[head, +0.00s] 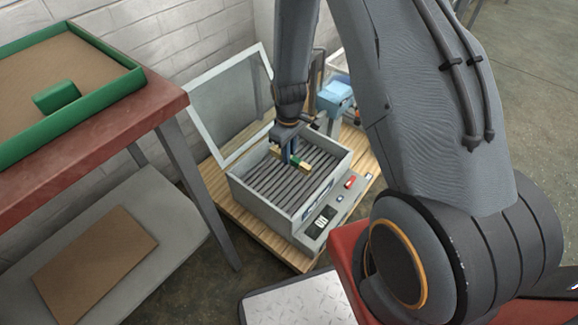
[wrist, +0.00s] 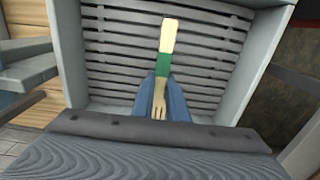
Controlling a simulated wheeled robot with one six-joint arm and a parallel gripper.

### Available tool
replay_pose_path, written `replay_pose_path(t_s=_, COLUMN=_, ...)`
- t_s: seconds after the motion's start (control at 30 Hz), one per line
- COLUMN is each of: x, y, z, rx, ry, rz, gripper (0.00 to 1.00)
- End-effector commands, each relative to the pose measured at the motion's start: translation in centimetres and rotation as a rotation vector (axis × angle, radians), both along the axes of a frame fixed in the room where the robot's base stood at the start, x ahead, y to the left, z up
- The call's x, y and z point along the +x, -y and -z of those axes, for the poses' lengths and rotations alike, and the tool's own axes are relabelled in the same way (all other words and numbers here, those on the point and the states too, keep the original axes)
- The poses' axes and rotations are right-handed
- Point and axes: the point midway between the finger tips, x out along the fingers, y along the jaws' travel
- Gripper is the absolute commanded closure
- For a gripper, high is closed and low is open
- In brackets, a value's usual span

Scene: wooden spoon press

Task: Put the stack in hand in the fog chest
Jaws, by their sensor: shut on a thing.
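The fog chest (head: 240,193) is a grey open-topped box with a dark slatted floor, standing on a wooden pallet or board. Its framed clear lid (head: 232,105) is up at the left and back. My gripper (head: 291,148) is inside or just over the chest opening, shut on the stack (head: 305,167), a pale wooden piece with a green band. In the wrist view the stack (wrist: 167,38) points away from between my blue fingers (wrist: 161,101), with slats behind it. I cannot tell whether the stack touches the slats.
A red table (head: 120,118) at the left holds a green-rimmed tray (head: 103,103) with a green block (head: 56,97) in it. A lower shelf carries a brown board (head: 95,265). A blue-topped device (head: 335,97) stands behind the chest. The chest's front has a control panel (head: 322,222).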

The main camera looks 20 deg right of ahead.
Motion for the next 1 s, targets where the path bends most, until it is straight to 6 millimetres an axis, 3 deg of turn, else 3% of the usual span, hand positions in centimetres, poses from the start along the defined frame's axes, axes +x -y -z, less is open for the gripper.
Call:
replay_pose_path(t_s=0.4, x=0.0, y=0.0, z=4.9, rx=0.0, ry=-0.002, rz=0.001, gripper=1.0)
replay_pose_path(t_s=0.8, x=0.0, y=0.0, z=5.3, rx=0.0, ry=0.0, rz=0.001, gripper=1.0)
replay_pose_path(t_s=0.83, x=0.0, y=0.0, z=5.3, rx=0.0, ry=0.0, rz=0.001, gripper=0.85)
replay_pose_path(t_s=0.9, x=0.0, y=0.0, z=5.2, rx=0.001, ry=0.001, rz=0.001, gripper=0.74)
replay_pose_path(t_s=0.93, x=0.0, y=0.0, z=5.2, rx=0.0, ry=0.0, rz=0.001, gripper=0.69)
replay_pose_path(t_s=1.0, x=0.0, y=0.0, z=5.2, rx=0.0, ry=0.0, rz=0.001, gripper=0.68)
